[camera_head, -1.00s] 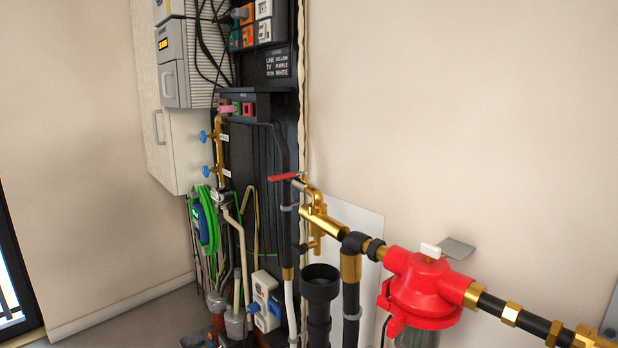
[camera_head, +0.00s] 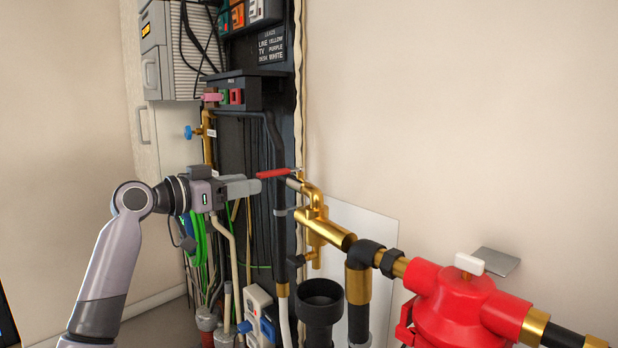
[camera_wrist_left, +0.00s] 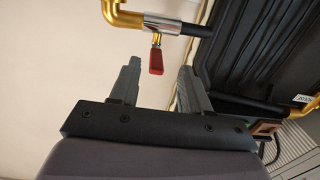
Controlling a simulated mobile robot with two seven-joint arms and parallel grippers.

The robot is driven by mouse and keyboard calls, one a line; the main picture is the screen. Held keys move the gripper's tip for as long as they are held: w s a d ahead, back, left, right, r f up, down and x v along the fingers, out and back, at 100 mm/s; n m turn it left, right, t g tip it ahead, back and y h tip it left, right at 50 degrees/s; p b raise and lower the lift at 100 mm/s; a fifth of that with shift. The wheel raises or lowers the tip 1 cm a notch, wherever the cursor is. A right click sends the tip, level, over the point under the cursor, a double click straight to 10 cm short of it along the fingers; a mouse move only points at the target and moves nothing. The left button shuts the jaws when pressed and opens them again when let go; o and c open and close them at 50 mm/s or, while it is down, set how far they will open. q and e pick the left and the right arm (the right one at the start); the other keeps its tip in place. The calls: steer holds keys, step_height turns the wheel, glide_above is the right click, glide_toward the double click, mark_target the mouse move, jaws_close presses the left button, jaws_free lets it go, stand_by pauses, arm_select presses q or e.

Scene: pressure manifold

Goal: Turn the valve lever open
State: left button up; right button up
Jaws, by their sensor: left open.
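The red valve lever (camera_head: 274,173) sticks out to the left from the top of the brass valve fitting (camera_head: 312,195) in the head view. My left gripper (camera_head: 250,185) is just left of the lever's free end, close to it. In the head view the two fingers overlap. My right gripper does not show.
A red filter housing (camera_head: 458,305) with a white knob stands on the brass and black pipe line at the right. A black panel (camera_head: 245,150) with cables is behind my left arm. A wide black pipe (camera_head: 320,300) stands below the valve. The wall at right is bare.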

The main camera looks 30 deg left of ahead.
mark_target(272, 171)
arm_select(q)
steer(key=shift+w+d+r+p, duration=0.25)
steer(key=shift+w+d, duration=0.25)
steer(key=shift+w, duration=0.6)
steer(key=shift+w+d+r+p, duration=0.3)
steer(key=shift+w+d, duration=0.2)
steer(key=shift+w, duration=0.65)
steer(key=shift+w+d+r+p, duration=0.25)
steer(key=shift+w+d, duration=0.25)
steer(key=shift+w, duration=0.6)
jaws_close()
